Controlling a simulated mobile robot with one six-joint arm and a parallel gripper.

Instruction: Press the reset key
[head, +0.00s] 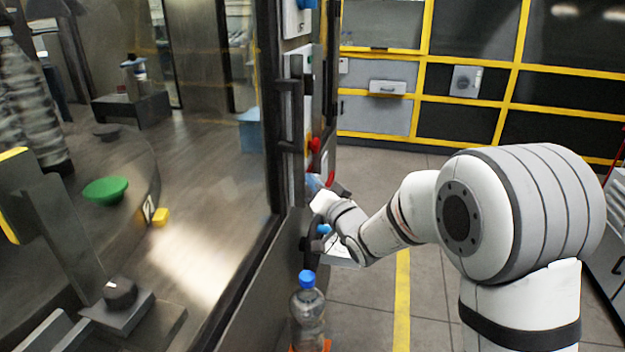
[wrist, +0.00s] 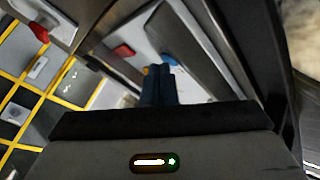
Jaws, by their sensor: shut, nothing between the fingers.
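My gripper (wrist: 160,86) shows in the wrist view as two blue fingers pressed together, with nothing between them. They point at a pale control panel (wrist: 192,88) on the machine's side. A blue key (wrist: 168,60) shows just beyond the fingertips, slightly right; a red key (wrist: 122,52) is farther left. A small orange part (wrist: 146,70) shows at the left fingertip. I cannot read any label, so which one is the reset key is not certain. Contact with the panel cannot be told. In the head view my gripper (head: 313,183) is beside the panel edge, partly hidden by my wrist.
The machine's glass door (head: 215,190) with a dark frame fills the left. A bottle with a blue cap (head: 308,310) stands below my wrist. A yellow-framed wall (head: 420,90) is at the back. The floor (head: 375,290) between is clear.

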